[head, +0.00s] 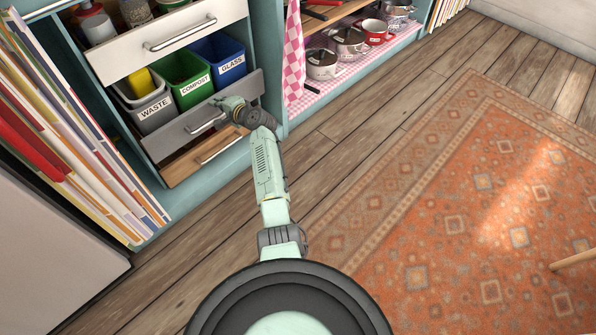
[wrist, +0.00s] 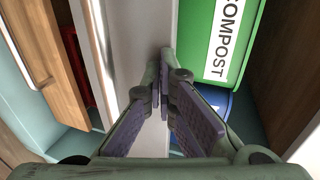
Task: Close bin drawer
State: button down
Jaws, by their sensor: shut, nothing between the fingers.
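The bin drawer (head: 178,135) has a grey front with a metal handle and stands pulled out of the teal cabinet. It holds a grey waste bin (head: 152,115), a green compost bin (head: 190,92) and a blue glass bin (head: 232,70). My gripper (head: 219,101) is at the drawer front, near the handle and the compost bin. In the wrist view my shut, empty fingers lie over the pale top edge of the drawer front (wrist: 146,25), beside the compost bin (wrist: 205,60). I cannot tell whether they touch it. My gripper hides part of the handle.
Above, a white drawer (head: 160,45) with jars and bottles is also out. Below is a wooden drawer (head: 210,150). Tall books or boards (head: 75,135) stand at left. A pink checked curtain (head: 293,50) and pan shelves are at right.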

aim_at(212, 98)
jog(key=shift+w+a+b, duration=0.8)
jog(key=shift+w+a, duration=0.5)
jog(key=shift+w, duration=0.2)
